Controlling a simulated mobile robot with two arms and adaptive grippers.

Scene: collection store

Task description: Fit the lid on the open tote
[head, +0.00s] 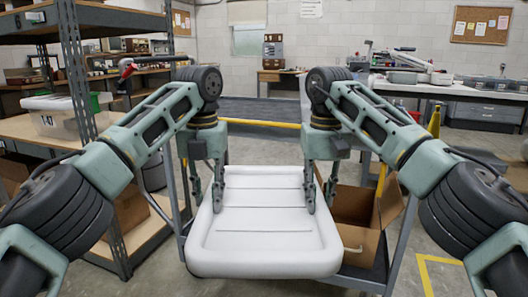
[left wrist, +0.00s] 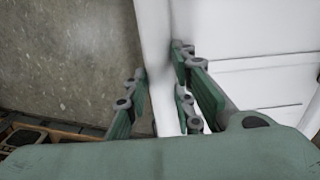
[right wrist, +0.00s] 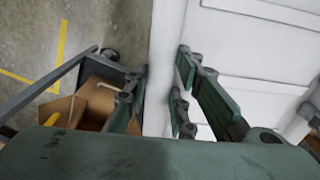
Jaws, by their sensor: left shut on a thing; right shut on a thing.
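A wide white lid (head: 262,262) with a raised rim and shallow ribs lies level in front of me in the head view. My left gripper (head: 208,196) is shut on its left rim, with one finger outside and one inside. My right gripper (head: 320,197) is shut on its right rim in the same way. The left wrist view shows the pale rim (left wrist: 160,75) between the left fingers (left wrist: 160,98). The right wrist view shows the rim (right wrist: 162,75) between the right fingers (right wrist: 156,98). I cannot make out the open tote; whether it is beneath the lid is hidden.
An open cardboard box (head: 385,207) stands right of the lid on a grey-framed cart (head: 398,250). A shelf rack on the left holds a pale bin (head: 55,122) with a white top. A yellow rail (head: 262,124) crosses behind the lid. Workbenches stand farther back.

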